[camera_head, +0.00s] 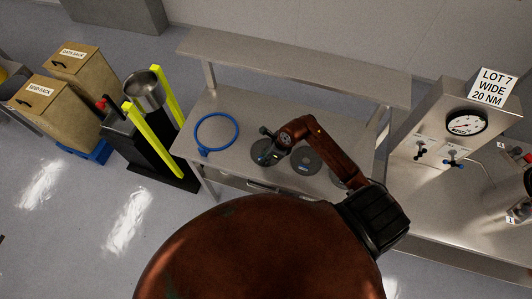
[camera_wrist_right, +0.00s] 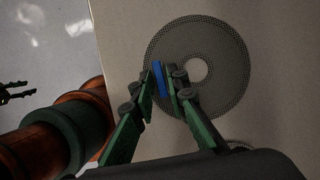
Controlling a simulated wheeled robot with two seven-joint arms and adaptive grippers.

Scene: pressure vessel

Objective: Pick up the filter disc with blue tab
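The filter disc with blue tab (camera_wrist_right: 225,60) is a round grey mesh disc with a centre hole, seen over the pale bench top in the right wrist view. Its blue tab (camera_wrist_right: 160,80) stands at the disc's left edge, between the fingertips of my right gripper (camera_wrist_right: 162,78). The fingers are close together on either side of the tab and look shut on it. In the head view my right gripper (camera_head: 267,148) is over the leftmost dark disc (camera_head: 259,158) and partly hides it. My left gripper is not in the head view; a small dark pronged shape (camera_wrist_right: 15,92) may be it.
A second disc (camera_head: 305,160) lies just right, and a third is partly behind my arm. A blue ring (camera_head: 215,150) lies at the bench's left. A raised shelf (camera_head: 290,65) spans the bench's back. A gauge panel (camera_head: 466,122) stands right; yellow posts (camera_head: 150,130) stand left.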

